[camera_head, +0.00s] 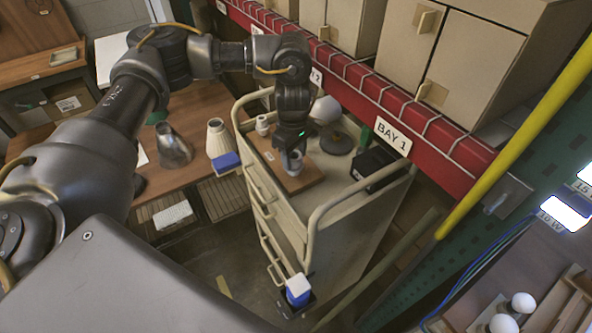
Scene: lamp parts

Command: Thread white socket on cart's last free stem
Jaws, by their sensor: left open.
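My left gripper (291,148) reaches down over the top of the beige cart (340,208). It is open, with its fingers at a small whitish cylindrical part (294,162) on the wooden board (303,180). This part looks like the socket on a stem, but the fingers partly hide it, and I cannot tell whether it is seated. Another small white socket-like part (262,124) stands at the board's left end. Any stem under the gripper is hidden. My right gripper is not in view.
A lamp with a round pale shade (325,109) and a black box (374,168) stand on the cart near the red shelf beam (440,132). A metal shade (173,147) and a cream shade (217,138) stand on the wooden table left. Cart rails rise around its top.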

